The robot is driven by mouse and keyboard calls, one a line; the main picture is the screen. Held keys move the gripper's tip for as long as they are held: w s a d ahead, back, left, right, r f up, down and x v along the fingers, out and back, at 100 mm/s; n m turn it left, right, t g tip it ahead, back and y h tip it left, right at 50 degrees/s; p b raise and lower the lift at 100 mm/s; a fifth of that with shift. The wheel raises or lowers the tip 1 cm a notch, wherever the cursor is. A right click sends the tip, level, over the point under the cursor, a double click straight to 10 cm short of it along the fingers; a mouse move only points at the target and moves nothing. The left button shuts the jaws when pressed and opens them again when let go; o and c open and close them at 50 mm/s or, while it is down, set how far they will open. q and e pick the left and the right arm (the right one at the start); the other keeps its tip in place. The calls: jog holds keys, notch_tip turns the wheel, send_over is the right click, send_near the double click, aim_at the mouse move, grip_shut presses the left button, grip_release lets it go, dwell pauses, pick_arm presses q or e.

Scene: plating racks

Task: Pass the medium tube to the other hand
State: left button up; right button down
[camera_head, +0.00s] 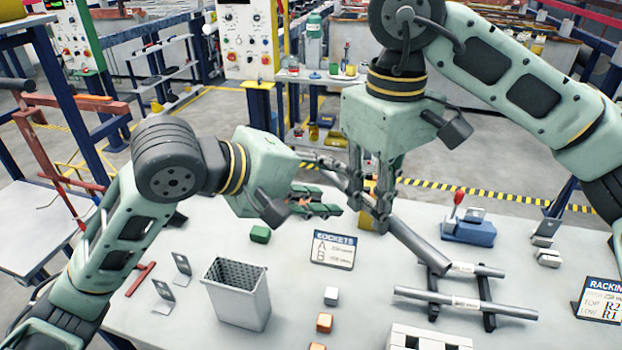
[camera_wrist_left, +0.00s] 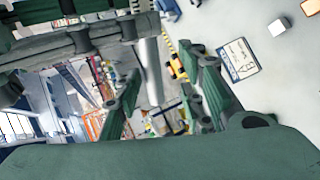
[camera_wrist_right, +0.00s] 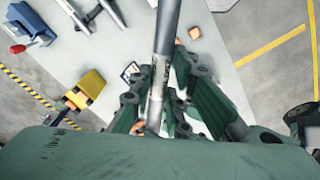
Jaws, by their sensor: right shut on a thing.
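A plain grey tube (camera_head: 418,240) is held tilted above the table; I take it as the medium tube. My right gripper (camera_head: 372,212) points down and is shut on it. The tube also shows in the right wrist view (camera_wrist_right: 166,35), with a pale label, running between the right fingers. My left gripper (camera_head: 342,190) points right with its fingers apart, close beside the right gripper. In the left wrist view the tube (camera_wrist_left: 151,75) appears in the gap between the open left fingers; I cannot tell whether they touch it. The tube's upper end is partly hidden by the grippers.
Two labelled tubes (camera_head: 470,302) lie across a dark rack (camera_head: 487,298) below the held tube. A perforated grey bin (camera_head: 238,302), a sockets sign (camera_head: 333,250), small blocks (camera_head: 324,322), a blue clamp device (camera_head: 469,231) and a white slotted block (camera_head: 428,338) stand on the table.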

pick_arm(q)
jog(key=c, duration=0.7)
jog(key=shift+f, duration=0.2)
grip_shut()
pick_arm(e)
jog(key=shift+d+r, duration=0.1)
jog(key=c, duration=1.8)
grip_release()
jog(key=shift+c, duration=0.2)
pick_arm(q)
jog(key=shift+r, duration=0.15)
pick_arm(e)
jog(key=shift+o, duration=1.3)
